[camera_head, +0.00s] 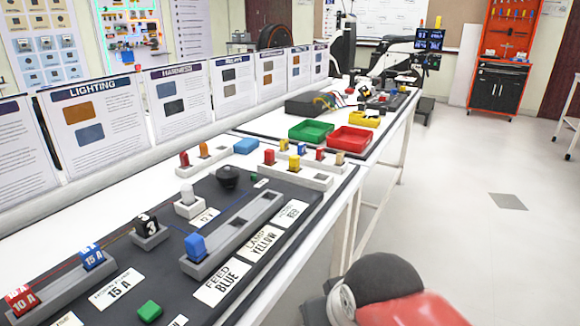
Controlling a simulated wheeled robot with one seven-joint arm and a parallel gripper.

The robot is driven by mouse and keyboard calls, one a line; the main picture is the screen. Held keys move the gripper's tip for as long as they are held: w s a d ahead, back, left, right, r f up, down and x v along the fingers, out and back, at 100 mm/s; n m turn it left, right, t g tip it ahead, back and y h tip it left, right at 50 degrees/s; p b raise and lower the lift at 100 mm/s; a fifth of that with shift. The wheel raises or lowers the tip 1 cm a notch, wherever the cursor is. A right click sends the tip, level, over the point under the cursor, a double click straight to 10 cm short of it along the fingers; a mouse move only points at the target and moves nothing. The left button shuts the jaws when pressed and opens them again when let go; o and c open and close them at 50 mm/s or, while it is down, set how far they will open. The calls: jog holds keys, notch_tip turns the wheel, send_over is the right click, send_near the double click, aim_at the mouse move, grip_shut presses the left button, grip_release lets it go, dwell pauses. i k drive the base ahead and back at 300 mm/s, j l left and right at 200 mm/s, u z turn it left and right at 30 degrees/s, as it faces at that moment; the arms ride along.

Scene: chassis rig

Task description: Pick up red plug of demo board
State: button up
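A dark demo board (130,262) lies on the near part of the long white bench. A red plug marked 10 A (20,298) sits in the left end of a grey strip at the board's lower left, close to the picture's left edge. A blue plug marked 15 A (93,256) sits in the same strip. My gripper is not in view.
A blue block (195,246) stands in a long grey slot. A green block (149,311), black knob (228,177) and black block marked 3 (147,226) are also on the board. Green (311,131) and red (350,139) trays stand farther back.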

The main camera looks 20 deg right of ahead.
aim_at(269, 155)
jog(key=i+l, duration=0.2)
jog(key=l, duration=0.2)
jog(key=i+l, duration=0.2)
jog(key=l, duration=0.2)
jog(key=i+l+u, duration=0.15)
jog(key=l, duration=0.25)
jog(key=i+l+u, duration=0.15)
jog(key=l, duration=0.25)
jog(key=i+l+u, duration=0.15)
jog(key=l, duration=0.25)
jog(key=i+l+u, duration=0.15)
jog(key=l, duration=0.3)
jog(key=i+l+u, duration=0.15)
jog(key=l, duration=0.3)
